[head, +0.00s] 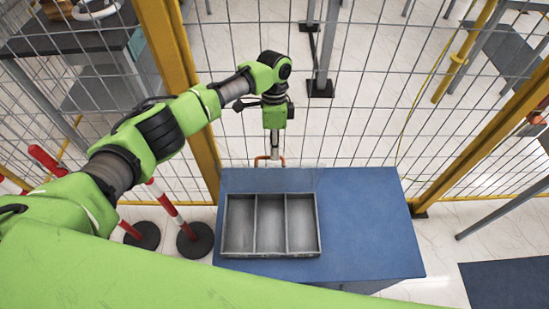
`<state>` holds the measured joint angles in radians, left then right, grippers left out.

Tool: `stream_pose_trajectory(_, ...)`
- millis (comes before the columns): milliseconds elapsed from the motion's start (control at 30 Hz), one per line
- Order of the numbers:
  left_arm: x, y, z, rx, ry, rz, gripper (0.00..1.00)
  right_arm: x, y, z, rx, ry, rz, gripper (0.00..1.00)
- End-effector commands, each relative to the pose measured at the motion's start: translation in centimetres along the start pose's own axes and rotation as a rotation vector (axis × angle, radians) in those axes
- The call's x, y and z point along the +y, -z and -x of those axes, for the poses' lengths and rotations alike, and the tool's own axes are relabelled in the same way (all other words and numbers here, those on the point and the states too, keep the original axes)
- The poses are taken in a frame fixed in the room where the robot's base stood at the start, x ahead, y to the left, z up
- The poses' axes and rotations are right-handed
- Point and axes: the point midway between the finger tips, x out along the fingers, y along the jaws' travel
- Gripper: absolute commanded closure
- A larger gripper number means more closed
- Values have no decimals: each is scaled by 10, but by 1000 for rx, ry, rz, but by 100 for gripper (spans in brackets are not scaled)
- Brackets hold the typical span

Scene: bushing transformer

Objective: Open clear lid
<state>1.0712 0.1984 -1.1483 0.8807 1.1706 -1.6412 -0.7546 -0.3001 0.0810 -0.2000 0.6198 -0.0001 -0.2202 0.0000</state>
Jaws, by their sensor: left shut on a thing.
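A grey tray (254,224) with three empty compartments stands on the blue table top, its inside uncovered. A faint see-through panel, the clear lid (295,181), shows behind the tray's far edge, tilted up and back away from the compartments. My left gripper (275,157) points down at the lid's far edge, beyond the table's back edge. It is shut there on the lid, by a small reddish-brown part that looks like a handle. The exact contact is too small to see clearly. My right gripper is out of view.
The blue table (370,220) is clear to the right of the tray. A wire mesh fence (365,120) with yellow posts stands close behind the table. Red-and-white barrier poles (168,204) on black bases stand left of it.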

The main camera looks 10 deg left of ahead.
Motion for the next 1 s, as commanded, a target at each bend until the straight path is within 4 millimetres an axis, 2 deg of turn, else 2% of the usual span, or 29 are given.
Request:
stream_pose_trajectory(267,0,-1,-3,-1,-2,0,100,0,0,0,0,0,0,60)
stream_pose_trajectory(300,0,-1,-3,-1,-2,0,83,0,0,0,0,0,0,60)
stream_pose_trajectory(333,1,-1,-3,-1,-2,0,75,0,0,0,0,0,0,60)
stream_pose_trajectory(700,0,0,0,0,-1,0,75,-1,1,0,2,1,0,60)
stream_pose_trajectory(867,-1,0,19,1,1,1,75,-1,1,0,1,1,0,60)
stream_pose_trajectory(1000,-1,1,49,1,1,0,75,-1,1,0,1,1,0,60)
